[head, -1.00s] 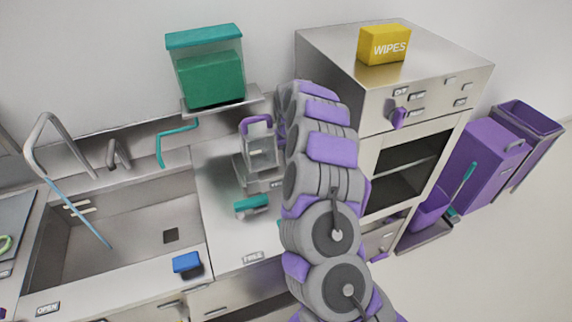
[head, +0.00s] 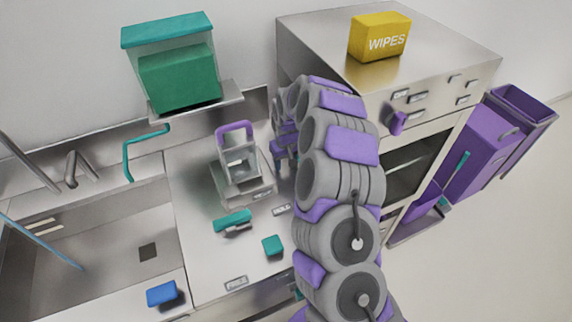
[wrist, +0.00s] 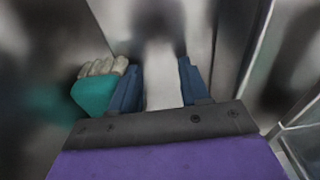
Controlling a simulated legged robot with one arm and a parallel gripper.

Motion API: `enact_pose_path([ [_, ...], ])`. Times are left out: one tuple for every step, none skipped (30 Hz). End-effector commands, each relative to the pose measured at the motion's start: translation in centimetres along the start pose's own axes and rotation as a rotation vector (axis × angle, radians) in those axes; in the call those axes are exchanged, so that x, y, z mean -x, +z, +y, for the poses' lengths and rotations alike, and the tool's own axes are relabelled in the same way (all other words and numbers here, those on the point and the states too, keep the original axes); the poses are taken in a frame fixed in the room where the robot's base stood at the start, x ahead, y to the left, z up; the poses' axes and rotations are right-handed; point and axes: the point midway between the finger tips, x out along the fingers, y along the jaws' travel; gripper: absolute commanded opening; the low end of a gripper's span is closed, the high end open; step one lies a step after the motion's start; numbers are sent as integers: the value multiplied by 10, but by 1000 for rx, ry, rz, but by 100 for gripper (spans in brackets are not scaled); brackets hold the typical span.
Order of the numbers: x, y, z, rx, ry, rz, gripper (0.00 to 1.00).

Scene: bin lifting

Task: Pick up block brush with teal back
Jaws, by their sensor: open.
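A teal-backed brush (head: 232,218) lies on the steel counter in the head view, in front of a clear container with a purple handle. A small teal block (head: 272,245) sits to its right, nearer the front edge. In the wrist view a teal back with pale bristles (wrist: 93,94) lies just left of my gripper (wrist: 158,78), outside the fingers. I cannot tell for sure which of the two teal things this is. My gripper's two blue fingers are apart, with only a blurred pale surface between them. My arm hides the gripper's fingertips in the head view.
The purple-handled container (head: 240,165) stands on the counter behind the brush. A blue block (head: 161,293) lies at the sink's right front edge. A shelf holds a green-filled box (head: 178,75). A steel cabinet (head: 330,50) with yellow wipes (head: 380,38) stands to the right.

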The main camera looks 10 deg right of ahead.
Motion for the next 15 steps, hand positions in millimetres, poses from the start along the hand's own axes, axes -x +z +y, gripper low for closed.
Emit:
enact_pose_path([
  [0,-1,1,4,5,26,56],
  [3,1,0,6,5,29,59],
  [8,3,-1,6,5,35,63],
  [11,4,-2,6,5,40,66],
  [14,6,-3,6,5,44,69],
  [18,8,-4,7,5,48,72],
  [20,10,-4,8,6,52,72],
  [22,12,-4,9,6,54,72],
  [25,14,-4,8,7,57,72],
  [27,15,-5,8,7,59,72],
  [29,16,-4,7,7,61,72],
  [31,18,-4,7,6,63,72],
  [32,19,-3,6,5,64,72],
  [33,20,-3,6,4,64,72],
  [33,20,-2,5,3,64,72],
])
